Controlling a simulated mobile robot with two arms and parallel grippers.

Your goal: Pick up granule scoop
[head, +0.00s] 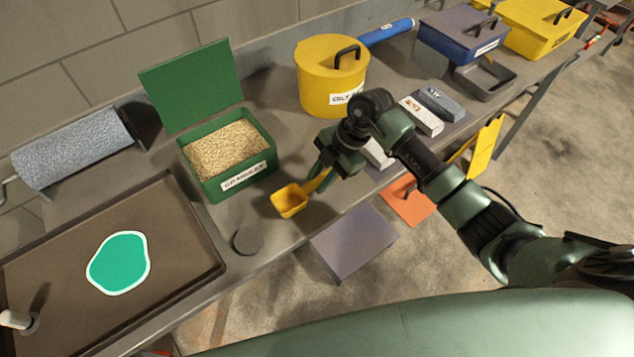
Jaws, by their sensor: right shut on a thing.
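The granule scoop (290,201) is yellow with a square bowl and a short handle. It is at the bench's front edge, right of the open green granules box (205,187). My right gripper (325,173) is shut on the scoop's handle. The bowl points left and looks empty. I cannot tell whether the scoop touches the bench or is a little above it. The handle's upper end is hidden by the gripper. My left gripper is not in view.
A dark tray (190,225) with a green puddle shape lies at left. A grey round disc (247,240) is near the front edge. A yellow lidded bin (318,80) stands behind my right arm. Grey and white blocks (421,116) lie right of it.

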